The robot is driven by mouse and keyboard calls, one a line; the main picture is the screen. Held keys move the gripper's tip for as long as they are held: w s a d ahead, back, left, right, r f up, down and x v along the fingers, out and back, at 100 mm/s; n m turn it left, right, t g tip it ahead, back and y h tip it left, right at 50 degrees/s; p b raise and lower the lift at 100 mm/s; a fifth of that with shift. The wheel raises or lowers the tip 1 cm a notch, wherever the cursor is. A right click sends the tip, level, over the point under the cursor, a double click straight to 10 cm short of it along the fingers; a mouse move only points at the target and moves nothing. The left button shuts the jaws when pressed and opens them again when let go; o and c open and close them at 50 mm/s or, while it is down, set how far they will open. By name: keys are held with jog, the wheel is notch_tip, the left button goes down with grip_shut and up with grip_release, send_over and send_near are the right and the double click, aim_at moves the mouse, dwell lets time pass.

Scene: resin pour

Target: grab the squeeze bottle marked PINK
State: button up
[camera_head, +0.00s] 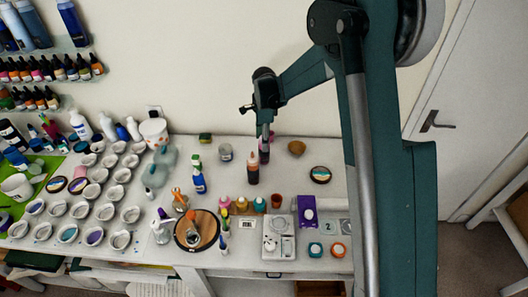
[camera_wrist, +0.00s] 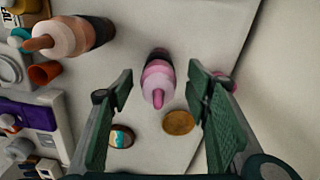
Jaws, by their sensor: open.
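A squeeze bottle with a pink top and nozzle and a dark lower body (camera_wrist: 158,75) stands between the spread fingers of my gripper (camera_wrist: 161,76) in the wrist view. My gripper is open, and I cannot tell whether either finger touches the bottle. In the head view, my gripper (camera_head: 265,128) points down just above this pink-topped bottle (camera_head: 264,152). No PINK marking is readable in either view. A similar bottle with a salmon top (camera_head: 253,166) stands close in front; it also shows at upper left in the wrist view (camera_wrist: 70,38).
Another pink item (camera_wrist: 222,80) is partly hidden behind the right finger. Small coloured bottles (camera_head: 241,204) and a scale (camera_head: 279,241) are nearer the front.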

jog(key=shift+f, duration=0.65)
jog(key=shift+f, duration=0.1)
jog(key=shift+f+p, duration=0.3)
jog(key=shift+f, duration=2.25)
jog(key=shift+s, duration=0.1)
jog(key=c, duration=1.1)
